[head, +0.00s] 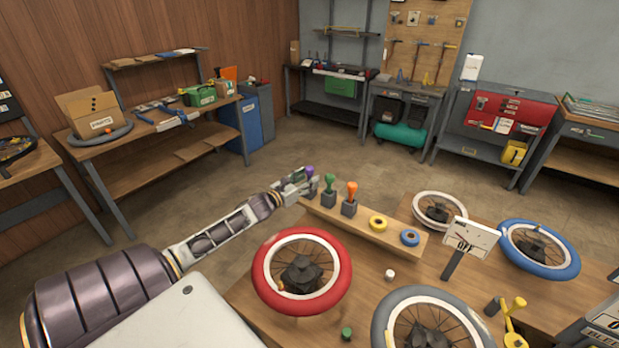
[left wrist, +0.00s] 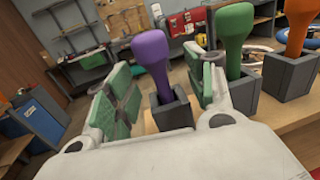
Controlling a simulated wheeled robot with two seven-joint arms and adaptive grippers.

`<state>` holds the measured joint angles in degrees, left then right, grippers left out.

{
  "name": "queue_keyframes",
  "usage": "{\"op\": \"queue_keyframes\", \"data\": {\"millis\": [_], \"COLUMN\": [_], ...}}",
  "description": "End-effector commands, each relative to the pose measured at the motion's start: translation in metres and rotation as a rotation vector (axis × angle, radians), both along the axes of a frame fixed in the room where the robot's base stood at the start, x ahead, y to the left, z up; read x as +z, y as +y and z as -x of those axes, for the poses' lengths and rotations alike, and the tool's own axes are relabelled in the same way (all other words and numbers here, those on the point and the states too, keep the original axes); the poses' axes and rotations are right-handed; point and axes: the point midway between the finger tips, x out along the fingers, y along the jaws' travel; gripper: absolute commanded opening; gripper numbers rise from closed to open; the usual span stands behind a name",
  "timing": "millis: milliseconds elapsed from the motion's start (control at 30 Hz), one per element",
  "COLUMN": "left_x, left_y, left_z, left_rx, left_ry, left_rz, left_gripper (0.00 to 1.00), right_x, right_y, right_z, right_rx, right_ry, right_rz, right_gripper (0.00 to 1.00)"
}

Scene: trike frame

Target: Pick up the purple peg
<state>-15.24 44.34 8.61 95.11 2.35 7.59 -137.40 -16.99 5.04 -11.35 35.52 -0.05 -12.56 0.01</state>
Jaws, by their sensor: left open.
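The purple peg (head: 309,171) stands upright in a dark grey square holder at the left end of a wooden rack (head: 382,238) on the table. In the left wrist view the purple peg (left wrist: 152,55) has a rounded head and a narrower stem. My left gripper (head: 296,181) is at the peg, its arm coming from the left. In the wrist view my left gripper (left wrist: 160,92) is open, with a green-padded finger on each side of the peg. A gap shows between the peg and the left finger. My right gripper is not in view.
A green peg (head: 330,183) and an orange peg (head: 351,191) stand in holders just right of the purple one. Yellow (head: 378,223) and blue (head: 410,237) rings lie farther along the rack. A red wheel (head: 262,283) lies in front.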

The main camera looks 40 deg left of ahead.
Motion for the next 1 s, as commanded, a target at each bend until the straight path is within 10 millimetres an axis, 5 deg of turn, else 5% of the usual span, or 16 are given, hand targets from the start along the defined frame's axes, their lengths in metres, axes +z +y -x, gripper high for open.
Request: {"op": "queue_keyframes", "data": {"millis": [833, 1000], "left_x": [0.000, 0.000], "left_y": [-0.001, -0.001], "left_z": [-0.016, -0.016], "left_rx": [-0.001, -0.001], "left_ry": [0.001, 0.001], "left_rz": [0.000, 0.000], "left_gripper": [0.54, 0.35], "right_x": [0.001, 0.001], "right_y": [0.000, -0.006], "right_z": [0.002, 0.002], "right_rx": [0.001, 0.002], "right_ry": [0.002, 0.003], "right_rz": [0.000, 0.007], "right_gripper": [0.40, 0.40]}}
